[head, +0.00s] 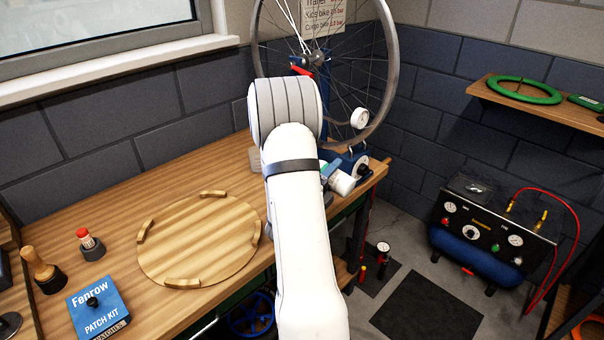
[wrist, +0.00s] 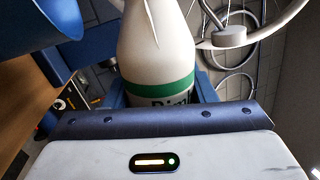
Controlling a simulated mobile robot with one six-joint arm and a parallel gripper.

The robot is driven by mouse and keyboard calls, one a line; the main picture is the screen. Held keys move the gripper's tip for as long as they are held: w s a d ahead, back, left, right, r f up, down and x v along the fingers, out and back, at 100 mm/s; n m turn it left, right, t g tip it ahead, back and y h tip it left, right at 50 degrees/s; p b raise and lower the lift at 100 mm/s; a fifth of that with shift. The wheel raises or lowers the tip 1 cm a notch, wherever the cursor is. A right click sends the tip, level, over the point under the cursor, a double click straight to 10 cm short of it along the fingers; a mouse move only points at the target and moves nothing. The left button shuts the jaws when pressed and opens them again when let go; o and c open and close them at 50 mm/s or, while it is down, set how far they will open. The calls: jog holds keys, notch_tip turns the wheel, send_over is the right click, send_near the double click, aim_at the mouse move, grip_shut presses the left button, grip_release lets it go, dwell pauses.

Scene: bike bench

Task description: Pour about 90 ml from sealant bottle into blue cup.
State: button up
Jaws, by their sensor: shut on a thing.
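The sealant bottle (wrist: 150,45), white with a green band and dark lettering, fills the middle of the wrist view. My gripper (wrist: 160,98) is shut around its lower part, with a blue jaw on each side. The blue cup (wrist: 35,28) shows at the upper left of the wrist view, cut off by the frame and apart from the bottle in the picture. Whether liquid is flowing or in the cup cannot be seen.
A bike wheel (head: 389,105) stands at the back of the bench, behind my arm. A round wooden board (head: 205,240) with raised rim pieces lies empty on the bench (head: 190,170). A patch kit box (head: 98,306) and a red-topped container (head: 88,243) are at left; a compressor (head: 480,225) is at right.

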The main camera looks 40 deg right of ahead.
jog(key=shift+n+t+p, duration=0.4)
jog(key=shift+n+p, duration=0.35)
jog(key=shift+n, duration=0.15)
jog(key=shift+w+a+r+n+p, duration=0.15)
jog(key=shift+w+r+n+p, duration=0.1)
jog(key=shift+n+p, duration=0.45)
jog(key=shift+w+r+n+t+p, duration=0.15)
jog(key=shift+r+n+t+p, duration=0.35)
jog(key=shift+p, duration=0.45)
jog(key=shift+w+n+p, duration=0.1)
jog(key=shift+n+p, duration=0.2)
jog(key=shift+n, duration=0.1)
dwell(0.5)
